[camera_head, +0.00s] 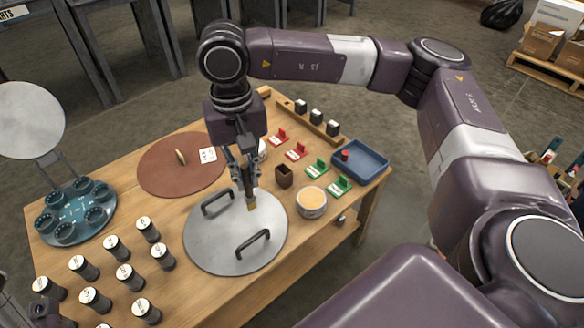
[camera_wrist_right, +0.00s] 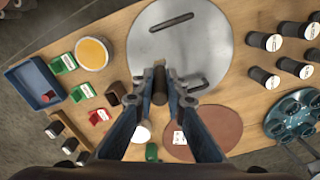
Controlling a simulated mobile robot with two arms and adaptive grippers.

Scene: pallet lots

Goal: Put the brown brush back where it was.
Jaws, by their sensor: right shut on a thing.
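My right gripper (camera_head: 247,190) points down over the round grey metal plate with two black handles (camera_head: 215,240). It is shut on the brown brush, whose light tip (camera_head: 251,206) shows below the fingers in the head view. In the right wrist view the brush (camera_wrist_right: 160,84) is a dark brown bar between the fingertips (camera_wrist_right: 161,78). A small brown square cup (camera_head: 284,176) stands on the table to the right of the gripper; it also shows in the wrist view (camera_wrist_right: 116,93). At the lower left edge, only a small part of my left arm shows; its jaws cannot be made out.
Red and green card holders (camera_head: 317,167), a tub with an orange top (camera_head: 311,202) and a blue tray (camera_head: 361,161) are at right. A brown disc (camera_head: 160,172) lies behind the plate. Several black cylinders (camera_head: 115,247) and a teal cup carrier (camera_head: 75,225) stand at left.

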